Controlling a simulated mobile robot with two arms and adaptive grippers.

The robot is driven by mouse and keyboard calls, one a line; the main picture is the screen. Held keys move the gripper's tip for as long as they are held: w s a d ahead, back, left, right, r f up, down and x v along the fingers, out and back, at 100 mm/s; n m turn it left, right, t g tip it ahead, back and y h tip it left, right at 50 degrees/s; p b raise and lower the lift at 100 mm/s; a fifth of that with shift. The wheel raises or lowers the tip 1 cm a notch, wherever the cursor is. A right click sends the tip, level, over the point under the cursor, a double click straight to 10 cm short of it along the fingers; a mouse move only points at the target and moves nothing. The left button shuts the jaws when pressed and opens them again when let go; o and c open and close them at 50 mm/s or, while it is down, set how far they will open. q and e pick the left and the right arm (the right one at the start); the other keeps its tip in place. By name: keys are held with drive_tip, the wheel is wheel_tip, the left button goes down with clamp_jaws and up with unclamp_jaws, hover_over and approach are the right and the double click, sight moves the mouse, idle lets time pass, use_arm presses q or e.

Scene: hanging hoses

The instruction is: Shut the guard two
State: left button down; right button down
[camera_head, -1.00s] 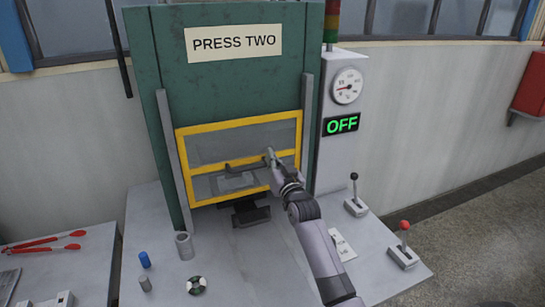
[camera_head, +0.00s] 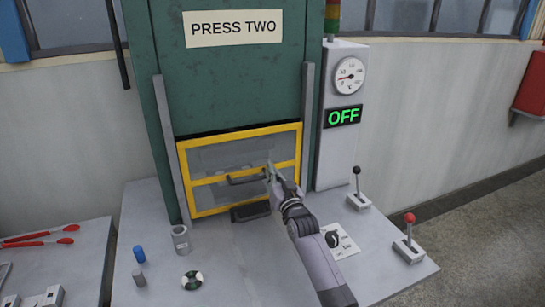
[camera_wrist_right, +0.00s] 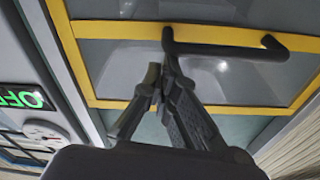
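The guard (camera_head: 240,129) of press two is a yellow frame with clear panes, between two grey rails low on the green press. A dark gap shows above its top edge, and its bottom edge is near the table. Its dark bar handle (camera_head: 246,178) is on the middle yellow bar, and also shows in the right wrist view (camera_wrist_right: 225,50). My right gripper (camera_head: 270,172) is at the handle's right end. In the wrist view its fingers (camera_wrist_right: 163,72) are together, tips at or against that end; contact is unclear. My left gripper is not in view.
A display (camera_head: 344,116) reads OFF below a gauge (camera_head: 350,75). A black-knobbed lever (camera_head: 358,190), a red-knobbed lever (camera_head: 409,240) and a dial plate (camera_head: 340,242) are on the right. A grey cup (camera_head: 181,240), blue peg (camera_head: 139,254) and ring (camera_head: 192,280) stand front left.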

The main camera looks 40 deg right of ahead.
drive_tip(key=shift+f, duration=0.25)
drive_tip(key=r+p, duration=0.2)
drive_tip(key=r, duration=0.1)
drive_tip(key=w+r+p, duration=0.1)
drive_tip(key=r, duration=0.1)
drive_tip(key=shift+d+p, duration=0.4)
drive_tip(key=b, duration=0.3)
approach(267, 148)
drive_tip(key=v, duration=0.5)
drive_tip(key=shift+s+f, duration=0.25)
drive_tip(key=shift+s, duration=0.05)
